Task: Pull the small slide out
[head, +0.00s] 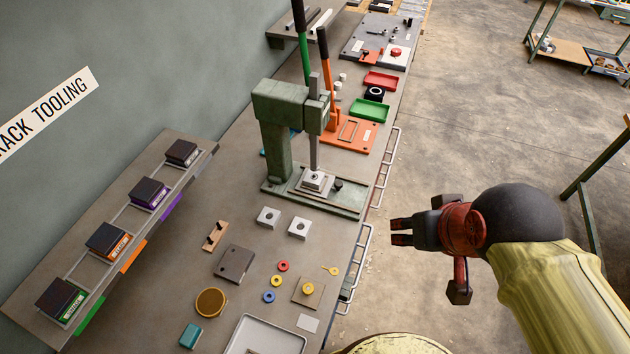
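The green press (281,135) stands on the bench with its ram (314,140) pointing down. On its base is a small slide (314,180), a light metal block in a flat bed directly under the ram. A dark round knob (338,185) is at the right of the slide. My gripper (396,232) is off the bench's right edge, right of and nearer than the press. Its two dark fingers point left, with a gap between them, and it holds nothing. It is apart from the slide and the knob.
An orange lever press (348,133) stands behind. Drawer handles (361,262) stick out from the bench's right side. The floor (450,130) right of the bench is clear.

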